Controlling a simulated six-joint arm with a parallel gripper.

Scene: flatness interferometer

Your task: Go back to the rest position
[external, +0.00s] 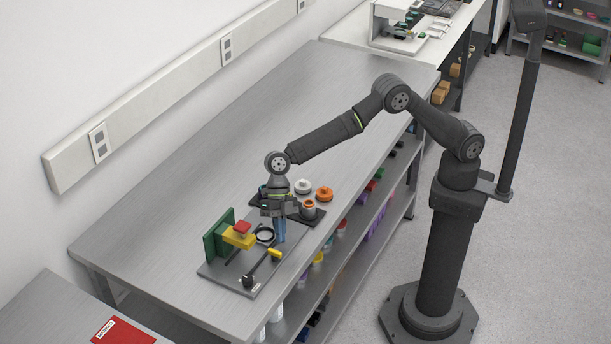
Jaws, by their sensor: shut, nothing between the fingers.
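My gripper (279,228) points down over the right part of a grey base plate (224,276) on the steel bench. Its bluish fingers are shut with nothing seen between them. The fingertips are close above the plate; I cannot tell whether they touch anything. Left of the fingers stand a dark ring holder (265,235), a yellow block with a red top (240,234) and a green upright plate (216,236). In front of the fingers is a black lever with a yellow end (274,254). My arm reaches across from its column at the right.
The steel bench (290,120) is clear farther back. A wall rail runs at the left. A red booklet (122,333) lies on the near-left table.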

